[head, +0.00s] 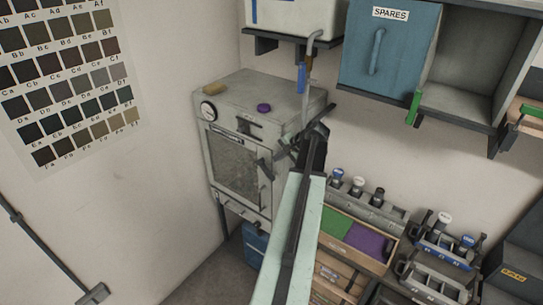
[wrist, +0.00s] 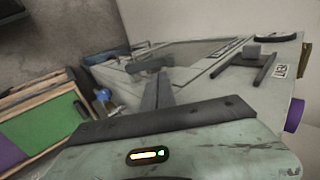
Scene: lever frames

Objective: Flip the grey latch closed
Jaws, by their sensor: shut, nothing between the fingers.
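A grey cabinet (head: 270,100) with a windowed door (head: 236,165) stands against the wall; the wrist view shows it turned on its side (wrist: 215,60). A grey lever (head: 266,169) at the door's right edge looks like the latch; a grey bar shows in the wrist view (wrist: 148,64), just beyond my fingertips. Another dark bar fitting (head: 248,123) sits near the front's top. I cannot tell for certain which is the latch or its exact position. My gripper (wrist: 158,84) is shut and empty, close to the cabinet front. My arm hides part of the cabinet's right side.
A blue SPARES cupboard (head: 385,50) is on the wall. A wooden crate (head: 340,252) and bottle racks stand at right.

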